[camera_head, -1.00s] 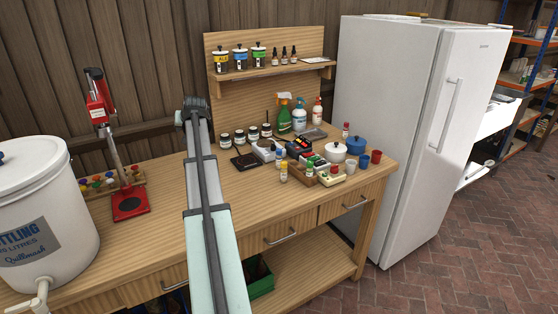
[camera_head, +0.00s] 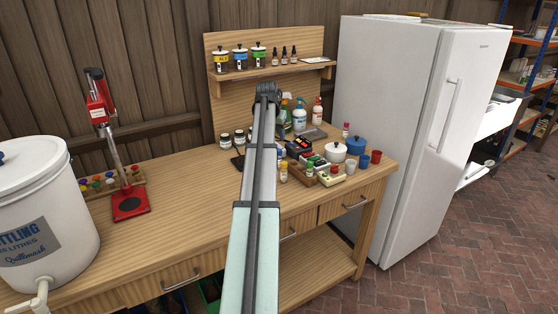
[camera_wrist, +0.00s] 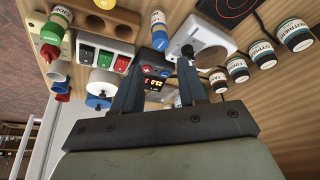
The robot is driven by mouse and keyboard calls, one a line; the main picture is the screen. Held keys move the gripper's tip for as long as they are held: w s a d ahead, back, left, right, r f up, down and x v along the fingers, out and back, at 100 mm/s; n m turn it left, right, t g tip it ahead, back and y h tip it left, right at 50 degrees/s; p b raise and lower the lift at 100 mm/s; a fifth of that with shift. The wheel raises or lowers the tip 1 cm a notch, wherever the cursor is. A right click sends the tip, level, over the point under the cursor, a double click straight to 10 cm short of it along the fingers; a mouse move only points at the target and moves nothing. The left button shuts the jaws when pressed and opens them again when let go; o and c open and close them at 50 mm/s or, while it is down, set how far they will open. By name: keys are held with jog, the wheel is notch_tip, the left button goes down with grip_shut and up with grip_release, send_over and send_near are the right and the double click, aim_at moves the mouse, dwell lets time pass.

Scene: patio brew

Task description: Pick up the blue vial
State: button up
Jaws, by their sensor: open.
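In the wrist view a small vial with a blue cap (camera_wrist: 160,41) and a pale label stands on the bench, beyond my fingertips. My gripper (camera_wrist: 158,78) is open, its two dark fingers apart, with no object held. In the head view my own arm hides the gripper, and I cannot clearly pick out that blue-capped vial there. A rack (camera_head: 139,182) of small items with coloured caps stands at the left of the bench.
A white device (camera_wrist: 208,40) and several labelled jars (camera_wrist: 240,70) lie to the right in the wrist view. A switch box (camera_wrist: 103,55), a white pot (camera_wrist: 103,83) and a holed wooden block (camera_wrist: 122,20) are left. The bench (camera_head: 178,225) is clear at its left-centre.

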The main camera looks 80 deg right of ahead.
aim_at(279, 150)
jog(key=x, duration=0.7)
jog(key=shift+d+f, duration=0.1)
jog(key=shift+f, duration=0.1)
jog(key=shift+x, duration=2.85)
jog(key=shift+a, duration=0.25)
jog(key=c, duration=0.7)
jog(key=shift+r, duration=0.1)
